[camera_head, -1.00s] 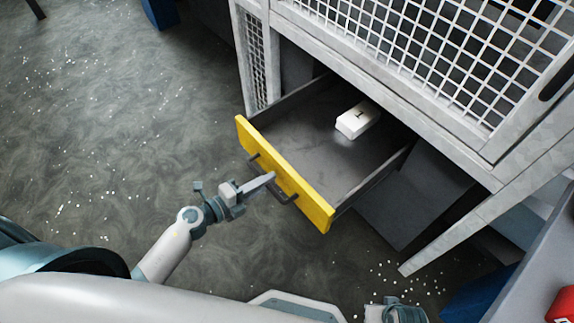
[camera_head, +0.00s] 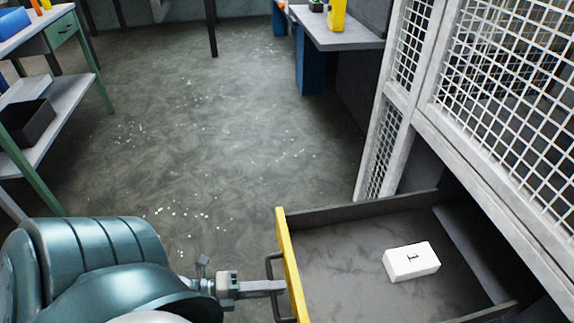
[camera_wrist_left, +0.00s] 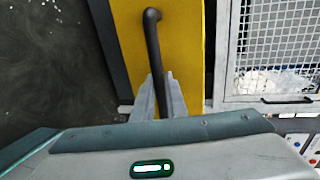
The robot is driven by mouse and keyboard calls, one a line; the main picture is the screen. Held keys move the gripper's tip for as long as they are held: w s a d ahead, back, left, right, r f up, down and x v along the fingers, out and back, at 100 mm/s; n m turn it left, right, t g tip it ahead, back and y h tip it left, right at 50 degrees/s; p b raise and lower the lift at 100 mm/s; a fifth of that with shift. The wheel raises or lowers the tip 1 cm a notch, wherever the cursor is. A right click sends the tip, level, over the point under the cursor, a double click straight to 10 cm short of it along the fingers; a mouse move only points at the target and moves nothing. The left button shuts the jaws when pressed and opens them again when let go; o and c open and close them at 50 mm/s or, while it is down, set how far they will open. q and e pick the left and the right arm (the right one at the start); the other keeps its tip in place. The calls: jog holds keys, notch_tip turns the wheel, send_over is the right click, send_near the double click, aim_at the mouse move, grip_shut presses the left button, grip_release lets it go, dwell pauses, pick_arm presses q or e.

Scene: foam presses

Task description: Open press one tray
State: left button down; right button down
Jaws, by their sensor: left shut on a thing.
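The press tray (camera_head: 340,250) is a dark drawer with a yellow front (camera_head: 289,262), and it stands pulled out from under the press cage. My left gripper (camera_head: 278,287) is at the dark handle (camera_head: 270,265) on the yellow front. In the left wrist view the fingers (camera_wrist_left: 158,98) are shut on the dark handle bar (camera_wrist_left: 152,40), against the yellow panel (camera_wrist_left: 182,40). The lower end of the handle is partly hidden by the fingers and wrist. My right gripper is not in view.
The press cage (camera_head: 500,110) with white mesh rises at the right above the tray. A green-legged bench (camera_head: 62,110) stands at the left, and a grey table (camera_head: 340,38) at the back. The speckled floor between them is clear.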

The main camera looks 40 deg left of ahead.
pick_arm(q)
jog(key=shift+s+a, duration=0.1)
jog(key=shift+a, duration=0.05)
jog(key=c, duration=1.8)
grip_release()
jog(key=shift+o, duration=0.2)
